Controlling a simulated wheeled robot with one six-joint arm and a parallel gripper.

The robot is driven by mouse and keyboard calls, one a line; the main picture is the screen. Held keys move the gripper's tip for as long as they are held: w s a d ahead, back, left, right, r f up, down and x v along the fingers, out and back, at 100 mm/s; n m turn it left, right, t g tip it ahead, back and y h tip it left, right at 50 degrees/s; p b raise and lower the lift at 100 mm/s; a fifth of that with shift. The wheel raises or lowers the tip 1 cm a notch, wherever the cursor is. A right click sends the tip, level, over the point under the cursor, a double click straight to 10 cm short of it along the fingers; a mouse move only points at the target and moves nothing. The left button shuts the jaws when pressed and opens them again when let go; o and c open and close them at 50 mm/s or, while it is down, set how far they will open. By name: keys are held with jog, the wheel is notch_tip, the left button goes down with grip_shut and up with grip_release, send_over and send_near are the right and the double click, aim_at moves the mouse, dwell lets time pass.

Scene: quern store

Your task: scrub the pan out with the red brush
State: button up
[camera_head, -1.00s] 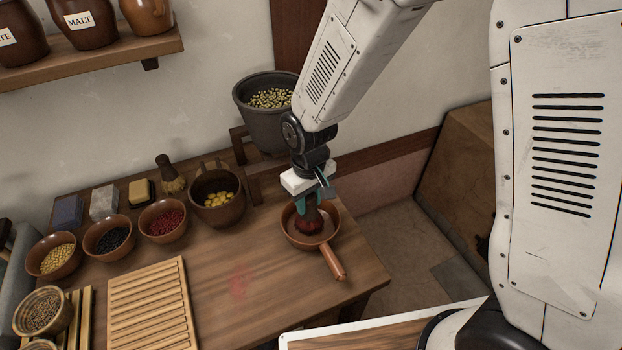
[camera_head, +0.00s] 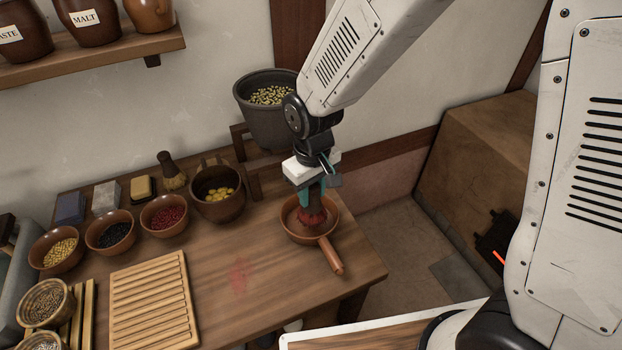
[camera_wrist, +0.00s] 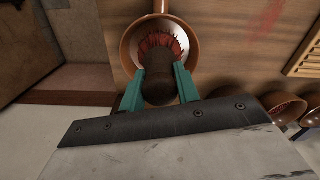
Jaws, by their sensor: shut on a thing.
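The copper-brown pan (camera_head: 295,228) stands on the right end of the wooden table, its handle (camera_head: 331,257) pointing toward the front right. My gripper (camera_head: 312,196) is above the pan with its teal fingers shut on the red brush. The brush's red bristles (camera_head: 313,218) are down inside the pan, splayed toward the pan floor. In the wrist view the dark brush handle (camera_wrist: 158,80) sits between the two teal fingers, and the red bristles (camera_wrist: 158,45) fan out within the pan's rim (camera_wrist: 126,50). Part of the pan's inside is hidden by brush and gripper.
A dark pot of pale beans (camera_head: 268,115) stands behind the pan. A brown pot with yellow pieces (camera_head: 217,206), several small bowls (camera_head: 164,229) and another brush (camera_head: 170,172) are to the left. A slatted board (camera_head: 150,300) lies in front. A red stain (camera_head: 238,275) marks the clear tabletop.

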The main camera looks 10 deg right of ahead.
jog(key=shift+r, duration=1.9)
jog(key=shift+d, duration=0.1)
